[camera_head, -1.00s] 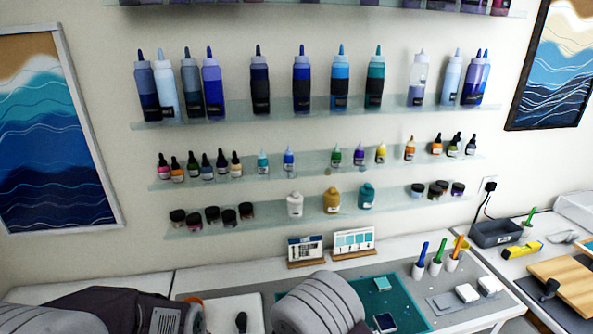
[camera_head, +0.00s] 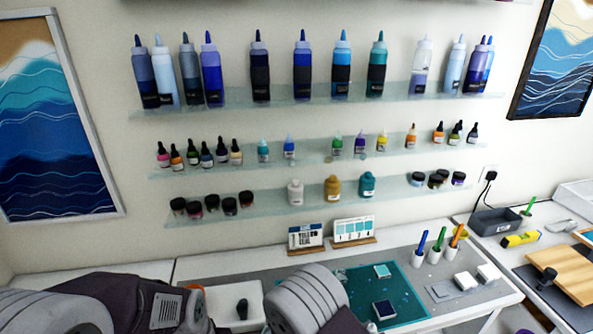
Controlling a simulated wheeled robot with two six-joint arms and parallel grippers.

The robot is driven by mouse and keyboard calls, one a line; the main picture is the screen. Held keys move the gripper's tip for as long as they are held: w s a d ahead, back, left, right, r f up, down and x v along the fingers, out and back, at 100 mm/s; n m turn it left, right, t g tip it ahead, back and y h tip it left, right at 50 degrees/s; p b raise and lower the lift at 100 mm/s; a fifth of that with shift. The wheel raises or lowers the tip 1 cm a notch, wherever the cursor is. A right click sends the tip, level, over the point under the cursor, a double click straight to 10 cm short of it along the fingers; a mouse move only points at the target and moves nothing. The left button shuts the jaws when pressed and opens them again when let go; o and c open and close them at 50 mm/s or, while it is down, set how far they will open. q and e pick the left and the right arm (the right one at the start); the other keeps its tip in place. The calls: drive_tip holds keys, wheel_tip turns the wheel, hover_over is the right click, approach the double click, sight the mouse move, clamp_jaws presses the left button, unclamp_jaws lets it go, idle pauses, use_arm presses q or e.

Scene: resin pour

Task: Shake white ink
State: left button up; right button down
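A small white bottle (camera_head: 295,192) stands upright on the lowest glass shelf, left of a mustard-yellow bottle (camera_head: 332,188) and a teal bottle (camera_head: 367,185). It looks like the white ink, but its label is too small to read. Parts of my two arms show along the bottom edge, well below the shelves. Neither gripper's fingertips are in view, so their opening and contents are hidden.
The shelves (camera_head: 313,107) hold several squeeze bottles, dropper bottles and jars. Two cards on wooden stands (camera_head: 306,249) sit at the table's back. A teal mat (camera_head: 402,291), cups with markers (camera_head: 434,256) and white blocks (camera_head: 464,281) occupy the tabletop.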

sight(370, 325)
drive_tip(key=r, duration=0.4)
drive_tip(key=w+r, duration=0.1)
drive_tip(key=r, duration=0.2)
drive_tip(key=shift+a, duration=0.25)
drive_tip(key=shift+s+d, duration=0.1)
drive_tip(key=shift+s, duration=0.05)
drive_tip(key=f, duration=0.7)
drive_tip(key=shift+s+d, duration=0.2)
drive_tip(key=shift+s, duration=0.2)
drive_tip(key=shift+w+a, duration=0.2)
drive_tip(key=shift+w, duration=0.2)
drive_tip(key=shift+s+d+r, duration=0.1)
drive_tip(key=shift+s+r, duration=0.05)
drive_tip(key=shift+s, duration=0.05)
use_arm(q)
drive_tip(key=shift+w, duration=0.1)
drive_tip(key=shift+w+a, duration=0.1)
drive_tip(key=shift+w, duration=0.05)
use_arm(e)
drive_tip(key=shift+w, duration=0.1)
